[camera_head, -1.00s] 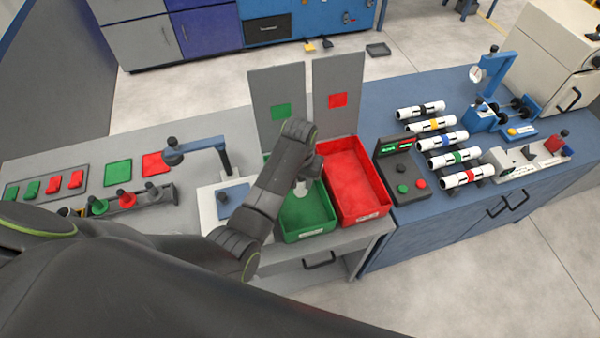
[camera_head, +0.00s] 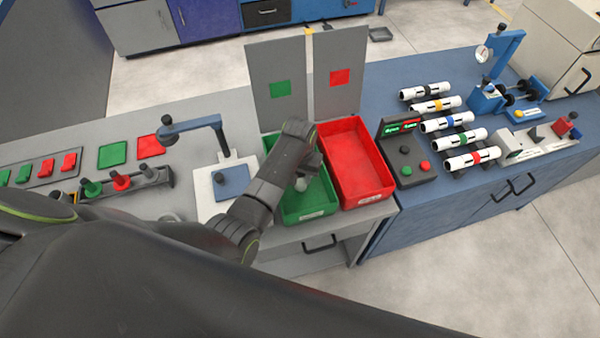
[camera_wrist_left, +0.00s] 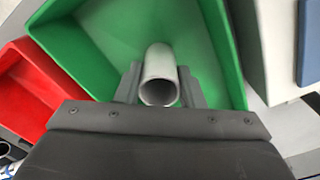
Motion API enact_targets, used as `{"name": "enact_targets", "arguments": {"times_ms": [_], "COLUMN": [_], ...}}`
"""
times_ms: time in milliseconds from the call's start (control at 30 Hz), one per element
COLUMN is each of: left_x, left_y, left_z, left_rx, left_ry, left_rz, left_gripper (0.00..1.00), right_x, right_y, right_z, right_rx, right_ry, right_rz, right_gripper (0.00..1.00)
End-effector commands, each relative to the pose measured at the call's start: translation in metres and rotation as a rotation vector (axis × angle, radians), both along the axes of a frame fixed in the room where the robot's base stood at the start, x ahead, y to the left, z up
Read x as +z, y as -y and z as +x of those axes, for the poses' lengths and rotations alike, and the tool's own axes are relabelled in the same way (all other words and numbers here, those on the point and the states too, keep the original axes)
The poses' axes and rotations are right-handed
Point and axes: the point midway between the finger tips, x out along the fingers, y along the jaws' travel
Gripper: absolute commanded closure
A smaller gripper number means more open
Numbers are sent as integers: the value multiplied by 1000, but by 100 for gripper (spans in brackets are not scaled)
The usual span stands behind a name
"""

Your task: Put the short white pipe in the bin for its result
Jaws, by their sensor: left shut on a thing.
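My left gripper (camera_wrist_left: 160,88) is shut on the short white pipe (camera_wrist_left: 159,72), whose open round end faces the left wrist camera. The pipe is over the green bin (camera_wrist_left: 218,42); I cannot tell whether it touches the bin floor. The red bin (camera_head: 357,165) stands directly to the right of the green bin and looks empty. My right gripper is not in view.
Grey panels with a green square (camera_head: 280,89) and a red square (camera_head: 340,77) stand behind the bins. A button box (camera_head: 405,160) and several banded white pipes (camera_head: 447,122) are to the right. A blue stand (camera_head: 200,124) rises left of the arm.

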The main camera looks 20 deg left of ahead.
Motion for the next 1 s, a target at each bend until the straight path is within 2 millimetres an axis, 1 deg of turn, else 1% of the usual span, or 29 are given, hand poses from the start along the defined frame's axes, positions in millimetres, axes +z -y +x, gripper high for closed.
{"name": "enact_targets", "arguments": {"times_ms": [567, 1000], "left_x": [0, -6], "left_y": [0, 0], "left_z": [0, 0], "left_rx": [0, 0], "left_ry": [1, 1], "left_rz": [0, 0], "left_gripper": [90, 90], "right_x": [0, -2], "right_y": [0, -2], "right_z": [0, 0], "right_rx": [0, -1], "right_ry": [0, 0], "right_rz": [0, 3], "right_gripper": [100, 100]}}
